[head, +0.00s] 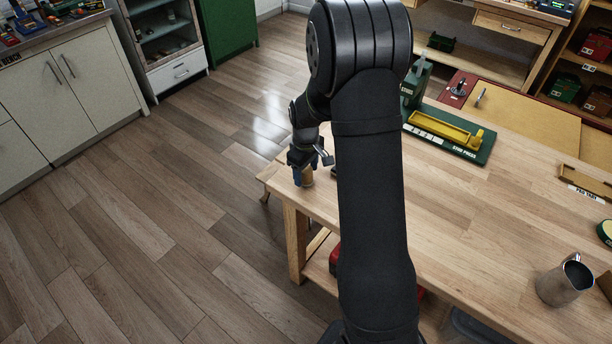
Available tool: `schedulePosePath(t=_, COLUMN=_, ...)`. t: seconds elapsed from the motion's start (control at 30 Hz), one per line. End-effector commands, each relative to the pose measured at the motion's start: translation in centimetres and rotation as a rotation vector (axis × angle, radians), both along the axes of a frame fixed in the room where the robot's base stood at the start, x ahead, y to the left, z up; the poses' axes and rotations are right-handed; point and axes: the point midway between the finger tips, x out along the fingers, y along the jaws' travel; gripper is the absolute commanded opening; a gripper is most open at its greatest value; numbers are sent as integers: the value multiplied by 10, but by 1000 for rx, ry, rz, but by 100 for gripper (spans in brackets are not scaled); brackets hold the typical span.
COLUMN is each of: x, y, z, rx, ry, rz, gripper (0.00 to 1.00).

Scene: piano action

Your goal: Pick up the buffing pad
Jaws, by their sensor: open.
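My gripper (303,172) is small in the head view, pointing down over the left corner of the wooden workbench (470,230). It is open. A small tan-brown thing (308,176) shows right at its fingers, at the bench corner. I cannot tell whether this is the buffing pad, or whether the fingers touch it. No other thing is clearly the buffing pad. My arm hides part of the bench. A shallow wooden tray (573,173), its label seeming to read "PAD TRAY", lies at the bench's right side and looks empty where visible.
A green press station with a yellow trough (440,128) stands at the bench's back edge. A metal jug (563,283) stands at the front right. The bench middle is clear. Cabinets (68,85) line the far left wall beyond open floor.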

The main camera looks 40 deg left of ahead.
Motion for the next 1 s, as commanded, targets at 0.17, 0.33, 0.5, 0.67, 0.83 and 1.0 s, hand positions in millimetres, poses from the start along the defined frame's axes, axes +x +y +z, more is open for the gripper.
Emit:
schedulePosePath(t=0.17, x=0, y=0, z=0, rx=0, ry=0, rz=0, gripper=37)
schedulePosePath(t=0.33, x=0, y=0, z=0, rx=0, ry=0, rz=0, gripper=12)
schedulePosePath(t=0.5, x=0, y=0, z=0, rx=0, ry=0, rz=0, gripper=12)
schedulePosePath(t=0.67, x=0, y=0, z=5, rx=0, ry=-1, rz=0, gripper=12)
schedulePosePath(t=0.83, x=0, y=0, z=24, rx=2, ry=-2, rz=0, gripper=12)
schedulePosePath(t=1.0, x=6, y=-16, z=52, rx=2, ry=-3, rz=-4, gripper=12)
